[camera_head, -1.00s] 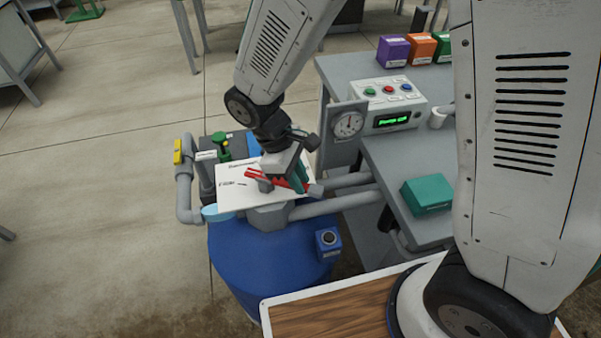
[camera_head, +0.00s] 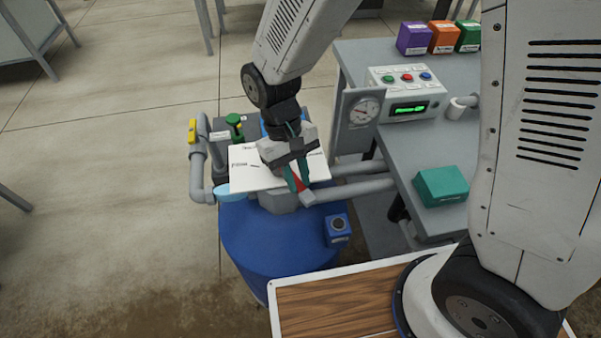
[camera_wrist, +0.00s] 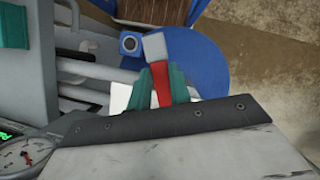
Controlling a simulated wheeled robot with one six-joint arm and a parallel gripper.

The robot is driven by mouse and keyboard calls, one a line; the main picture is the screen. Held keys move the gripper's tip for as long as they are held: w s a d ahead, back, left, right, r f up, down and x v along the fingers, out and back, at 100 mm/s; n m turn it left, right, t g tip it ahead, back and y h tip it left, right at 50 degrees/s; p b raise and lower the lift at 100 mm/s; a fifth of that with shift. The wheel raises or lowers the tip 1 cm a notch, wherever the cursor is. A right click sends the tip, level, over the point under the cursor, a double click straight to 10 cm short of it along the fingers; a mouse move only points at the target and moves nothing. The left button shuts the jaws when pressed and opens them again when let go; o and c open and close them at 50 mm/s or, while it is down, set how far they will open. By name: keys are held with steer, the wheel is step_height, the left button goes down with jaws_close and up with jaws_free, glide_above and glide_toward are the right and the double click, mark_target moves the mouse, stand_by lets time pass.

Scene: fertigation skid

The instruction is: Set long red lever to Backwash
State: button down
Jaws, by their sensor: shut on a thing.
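The long red lever (camera_wrist: 161,86) shows in the wrist view between the two green fingers of my gripper (camera_wrist: 158,82), which is shut on it. Its grey end block (camera_wrist: 154,46) sticks out past the fingertips. In the head view my gripper (camera_head: 295,180) is over the right front part of the white label plate (camera_head: 250,175), and a short red piece of the lever (camera_head: 300,184) shows at the fingers. The lever points toward the lower right there. My gripper hides the rest of the lever and much of the plate. "Filter" is partly readable at the plate's left; the Backwash label is not readable.
The plate sits on a blue tank (camera_head: 265,240). A yellow-handled valve (camera_head: 192,131) and a green valve (camera_head: 234,125) stand behind left. A gauge (camera_head: 364,111) and a bench with a teal box (camera_head: 440,186) are at right. A small blue box (camera_head: 338,228) is on the tank.

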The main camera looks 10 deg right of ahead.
mark_target(298, 179)
stand_by(0.4)
steer(key=c, duration=1.3)
jaws_free()
steer(key=v, duration=0.7)
steer(key=shift+w+r, duration=0.15)
steer(key=shift+r, duration=0.2)
steer(key=shift+s+d+r, duration=0.15)
steer(key=shift+s+d, duration=0.55)
steer(key=shift+s, duration=0.2)
steer(key=s+d+r+m+t, duration=0.1)
steer(key=s+d+r+t, duration=0.1)
steer(key=s+d+r, duration=0.2)
steer(key=s+d+r+m+t+y, duration=0.1)
steer(key=s+d+r, duration=0.3)
steer(key=d, duration=0.5)
steer(key=s+d+r+m+t, duration=0.2)
steer(key=s+d+r, duration=0.1)
steer(key=d+r, duration=0.3)
steer(key=shift+s+d+r+m+t+y, duration=0.3)
steer(key=shift+s+d+y, duration=0.1)
steer(key=shift+d, duration=0.05)
